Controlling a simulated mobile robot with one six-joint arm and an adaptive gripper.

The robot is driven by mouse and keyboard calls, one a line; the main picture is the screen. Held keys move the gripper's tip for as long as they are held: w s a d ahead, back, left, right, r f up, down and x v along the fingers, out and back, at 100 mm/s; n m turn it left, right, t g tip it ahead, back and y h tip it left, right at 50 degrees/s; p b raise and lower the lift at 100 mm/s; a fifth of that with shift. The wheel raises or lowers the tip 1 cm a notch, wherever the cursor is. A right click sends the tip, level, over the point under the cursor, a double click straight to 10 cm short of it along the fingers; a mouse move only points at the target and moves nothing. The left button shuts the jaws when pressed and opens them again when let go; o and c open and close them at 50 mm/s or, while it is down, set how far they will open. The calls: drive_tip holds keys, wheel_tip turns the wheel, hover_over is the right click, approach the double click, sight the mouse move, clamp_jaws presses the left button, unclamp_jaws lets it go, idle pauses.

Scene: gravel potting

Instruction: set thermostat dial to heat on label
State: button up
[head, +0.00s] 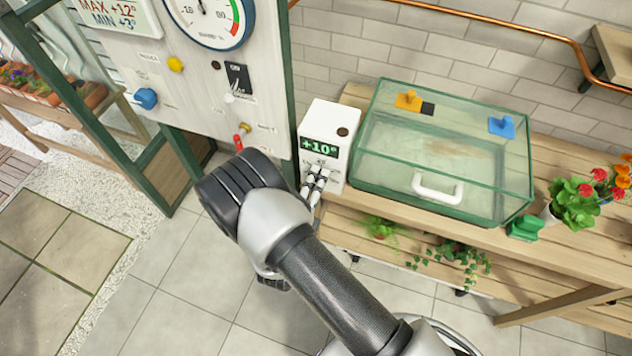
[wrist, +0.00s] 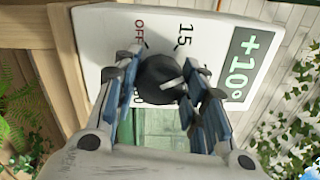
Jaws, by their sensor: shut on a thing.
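The white thermostat box (head: 338,172) stands at the left end of the wooden bench in the head view. Its green display reads +10°. In the wrist view the thermostat face (wrist: 112,40) shows the printed marks OFF and 15, and another mark partly hidden by a finger. The round black dial (wrist: 156,70) has a pale pointer on the lower right of its face in the picture. My gripper (wrist: 168,80) is shut on the dial, one finger on each side. In the head view my gripper (head: 316,182) covers the dial.
A glass propagator case (head: 440,150) with a white handle stands close right of the thermostat. A panel (head: 190,95) with a gauge, knobs and a MAX +12° / MIN +3° sign is on the left. Potted flowers (head: 575,200) stand at the right.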

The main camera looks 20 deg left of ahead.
drive_tip(key=m, duration=0.4)
drive_tip(key=shift+m+b, duration=0.35)
drive_tip(key=shift+m, duration=0.05)
drive_tip(key=m, duration=0.4)
drive_tip(key=shift+m+b, duration=0.3)
drive_tip(key=shift+b, duration=0.05)
drive_tip(key=m+b, duration=0.1)
drive_tip(key=m, duration=0.3)
drive_tip(key=shift+m, duration=0.3)
drive_tip(key=shift+m+b, duration=0.5)
drive_tip(key=shift+m, duration=1.6)
drive_tip(key=shift+r, duration=0.1)
drive_tip(key=o, duration=1.1)
drive_tip(key=shift+c, duration=0.2)
drive_tip(key=shift+s, duration=0.1)
